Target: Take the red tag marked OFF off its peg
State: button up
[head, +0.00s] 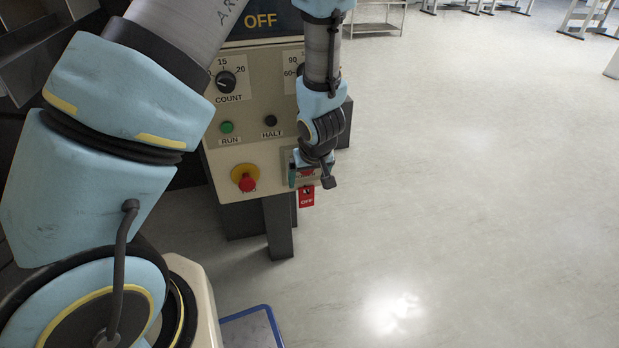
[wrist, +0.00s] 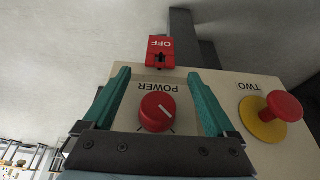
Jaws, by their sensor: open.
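The red tag marked OFF (head: 306,197) hangs at the lower edge of the control panel in the head view. In the wrist view the tag (wrist: 160,45) is upside down, just beyond my fingertips, with a small dark spot near its panel-side edge. I cannot make out the peg clearly. My gripper (wrist: 159,75) is open, with its two teal fingers apart and nothing held between them. The tag lies ahead of the gap between them, apart from both. In the head view my gripper (head: 303,174) is at the panel's lower right, just above the tag, partly hidden by my wrist.
A red POWER knob (wrist: 157,112) shows between my fingers in the wrist view. A red mushroom button on a yellow base (wrist: 270,115) is to the right. The panel (head: 262,160) also has a green RUN button (head: 227,127). Floor right of the panel is clear.

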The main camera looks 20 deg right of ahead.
aim_at(306, 187)
jog(key=b+x, duration=0.1)
jog(key=x, duration=0.3)
jog(key=c, duration=1.4)
jog(key=shift+r+p, duration=0.45)
jog(key=shift+s, duration=0.2)
jog(key=shift+s+a+b, duration=0.2)
jog(key=shift+s, duration=1.25)
jog(key=shift+s+a+b, duration=0.15)
jog(key=shift+s+b, duration=0.1)
jog(key=shift+s, duration=1.2)
jog(key=shift+s+a+b, duration=0.2)
jog(key=shift+s, duration=1.25)
